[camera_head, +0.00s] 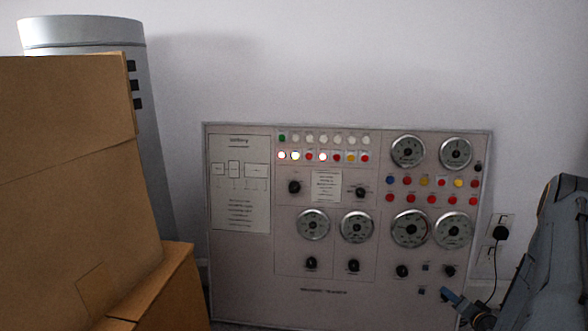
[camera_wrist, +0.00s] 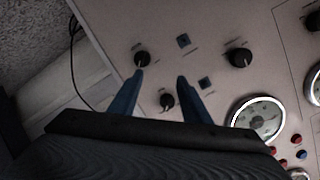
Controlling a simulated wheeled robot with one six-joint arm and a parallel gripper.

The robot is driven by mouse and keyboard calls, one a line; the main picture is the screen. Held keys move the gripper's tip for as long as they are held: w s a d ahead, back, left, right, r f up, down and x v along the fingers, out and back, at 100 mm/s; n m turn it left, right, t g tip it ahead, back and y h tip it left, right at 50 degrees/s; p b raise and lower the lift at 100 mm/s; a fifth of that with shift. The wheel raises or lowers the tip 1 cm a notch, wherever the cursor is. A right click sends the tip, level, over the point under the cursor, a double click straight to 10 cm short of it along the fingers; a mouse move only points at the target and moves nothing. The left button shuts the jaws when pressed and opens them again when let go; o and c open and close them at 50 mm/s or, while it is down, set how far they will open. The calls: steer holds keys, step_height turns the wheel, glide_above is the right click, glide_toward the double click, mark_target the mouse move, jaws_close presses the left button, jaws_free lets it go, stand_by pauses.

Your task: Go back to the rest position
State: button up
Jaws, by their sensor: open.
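A grey control panel (camera_head: 240,270) with dials, lights and knobs stands against the wall; it fills much of the wrist view (camera_wrist: 110,20). My gripper (camera_head: 452,298) is in front of the panel's lower right corner in the head view, partly cut off by the bottom edge. In the wrist view my gripper (camera_wrist: 160,80) shows two blue fingers spread apart with nothing between their tips. The left fingertip appears just below a black knob (camera_wrist: 142,58); I cannot tell whether they touch. Another black knob (camera_wrist: 167,100) shows between the fingers, beyond them.
Stacked cardboard boxes (camera_head: 70,170) stand at the left, before a grey cylinder (camera_head: 85,35). A wall socket (camera_head: 499,222) with a black plug and cable (camera_head: 494,275) is right of the panel. The cable also shows in the wrist view (camera_wrist: 73,65), beside grey carpet (camera_wrist: 25,40).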

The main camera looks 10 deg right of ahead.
steer(key=w+a+r+n+g, duration=0.2)
steer(key=w+a+r, duration=0.1)
steer(key=a+r, duration=0.25)
steer(key=w+a+r+n+g, duration=0.2)
steer(key=w+a+r, duration=0.1)
steer(key=a+r, duration=0.3)
steer(key=s+a+r+n+g, duration=0.2)
steer(key=s+a+r, duration=0.2)
steer(key=a+r, duration=0.7)
steer(key=s+a+r+n+g+y, duration=0.1)
steer(key=s+a+r+n+g, duration=0.15)
steer(key=s+a, duration=1)
steer(key=s+a+r+n+g+y, duration=0.15)
steer(key=s+a+r+n, duration=0.25)
steer(key=s+a, duration=0.85)
steer(key=s+a+r+n+g+y, duration=0.1)
steer(key=s+a+r+n+g, duration=0.25)
steer(key=s+a, duration=0.9)
steer(key=w+d+r+m+p, duration=0.1)
steer(key=d+r+m+p, duration=0.1)
steer(key=d+r+p, duration=0.4)
steer(key=w+d+r+m+h+p, duration=0.1)
steer(key=d+r+p, duration=0.4)
steer(key=r+p, duration=0.7)
steer(key=w+d+r+m+p, duration=0.1)
steer(key=d+r+m+p, duration=0.2)
steer(key=d+r+p, duration=0.3)
step_height(320, 180, up, 3)
steer(key=p, duration=0.6)
steer(key=shift+d, duration=0.35)
